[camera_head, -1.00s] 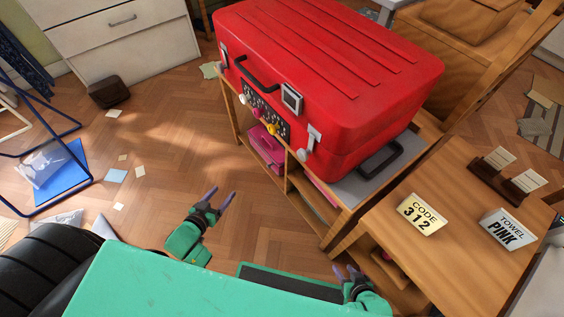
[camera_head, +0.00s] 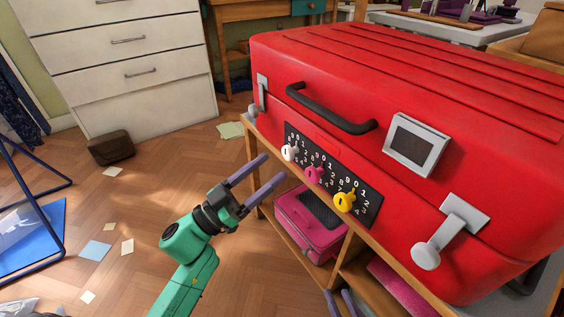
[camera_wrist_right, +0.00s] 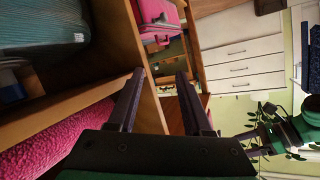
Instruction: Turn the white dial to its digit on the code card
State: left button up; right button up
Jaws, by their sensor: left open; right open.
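The white dial (camera_head: 290,153) is the leftmost of three on a black number panel (camera_head: 366,199) on the red suitcase's (camera_head: 410,85) front. The pink dial (camera_head: 314,174) and yellow dial (camera_head: 344,202) sit to its right. The digit the white dial points at is too small to read. My left gripper (camera_head: 274,168) is open and empty, its fingertips just left of and below the white dial, apart from it. My right gripper (camera_head: 339,294) is open at the bottom edge; the right wrist view (camera_wrist_right: 161,75) shows its fingers empty. The code card is out of view now.
The suitcase stands on a wooden shelf unit (camera_head: 352,245) holding a pink case (camera_head: 310,224) and a pink towel (camera_head: 398,289). A grey latch (camera_head: 450,230) juts out at right. A white drawer cabinet (camera_head: 130,70) stands behind.

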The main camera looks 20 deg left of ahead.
aim_at(285, 155)
pick_arm(q)
jog(key=x, duration=0.4)
jog(key=shift+w+d+r, duration=0.1)
jog(key=shift+w+d, duration=0.05)
jog(key=shift+w, duration=0.1)
pick_arm(e)
jog(key=w+r, duration=0.1)
jog(key=r, duration=0.1)
jog(key=w+r+t, duration=0.1)
jog(key=w+r, duration=0.1)
jog(key=w+r+t, duration=0.1)
jog(key=shift+w+d+r+y, duration=0.15)
jog(key=shift+w+r+y, duration=0.15)
jog(key=shift+w+r, duration=0.1)
pick_arm(q)
grip_shut()
